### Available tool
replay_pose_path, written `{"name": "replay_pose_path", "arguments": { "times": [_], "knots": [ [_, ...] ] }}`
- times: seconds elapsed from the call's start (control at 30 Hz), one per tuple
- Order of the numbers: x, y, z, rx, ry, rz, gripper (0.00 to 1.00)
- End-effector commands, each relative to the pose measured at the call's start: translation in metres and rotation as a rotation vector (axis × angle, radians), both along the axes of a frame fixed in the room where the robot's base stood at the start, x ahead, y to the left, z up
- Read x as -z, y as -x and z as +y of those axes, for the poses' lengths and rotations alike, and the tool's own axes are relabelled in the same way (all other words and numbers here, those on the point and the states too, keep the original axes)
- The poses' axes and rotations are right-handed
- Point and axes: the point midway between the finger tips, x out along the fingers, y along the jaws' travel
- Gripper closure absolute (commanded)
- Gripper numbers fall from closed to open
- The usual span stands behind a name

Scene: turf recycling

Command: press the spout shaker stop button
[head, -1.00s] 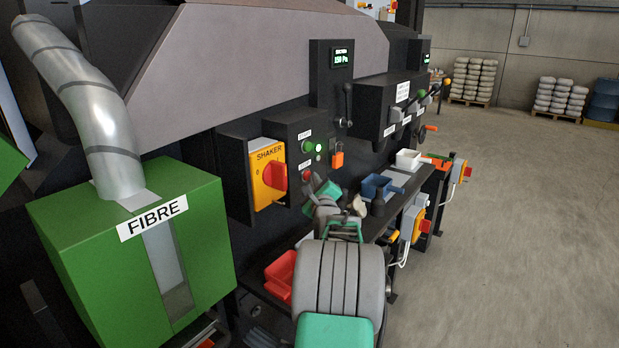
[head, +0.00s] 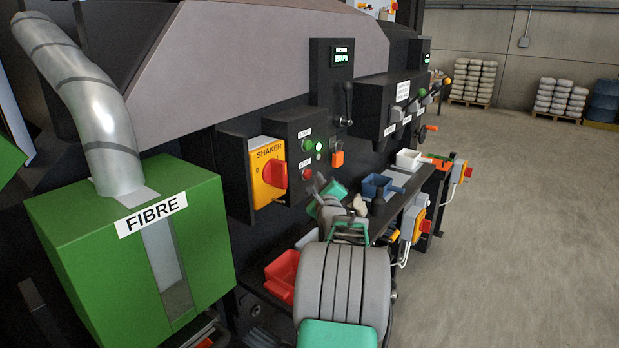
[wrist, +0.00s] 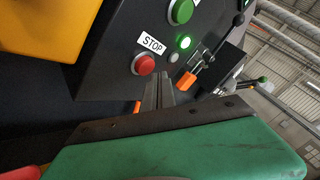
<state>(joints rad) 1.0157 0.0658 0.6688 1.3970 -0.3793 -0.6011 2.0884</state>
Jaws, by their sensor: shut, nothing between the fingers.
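The red stop button (head: 306,174) is on the dark control box beside the yellow shaker panel (head: 267,178). In the wrist view the red button (wrist: 144,64) stands out under a STOP label (wrist: 152,43). My gripper (head: 318,181) is at the lower right of the button in the head view. In the wrist view my gripper (wrist: 159,80) has its thin grey fingers together and empty, the tips just right of and below the button. They appear apart from it, though the depth gap is hard to judge.
A green button (wrist: 180,11) and a lit green lamp (wrist: 184,42) are above the stop button. An orange padlock (wrist: 186,82) hangs close to the right of my fingers. A shelf with a blue bin (head: 376,186) and a red tray (head: 283,270) is below.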

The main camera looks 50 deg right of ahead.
Motion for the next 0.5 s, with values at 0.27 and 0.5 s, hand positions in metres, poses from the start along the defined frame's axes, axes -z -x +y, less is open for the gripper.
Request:
{"name": "replay_pose_path", "arguments": {
  "times": [0.27,0.5],
  "knots": [
    [0.001,0.005,-0.001,0.002,0.000,0.000,1.00],
    [0.002,0.029,-0.004,0.003,0.001,0.000,1.00]
  ]
}}
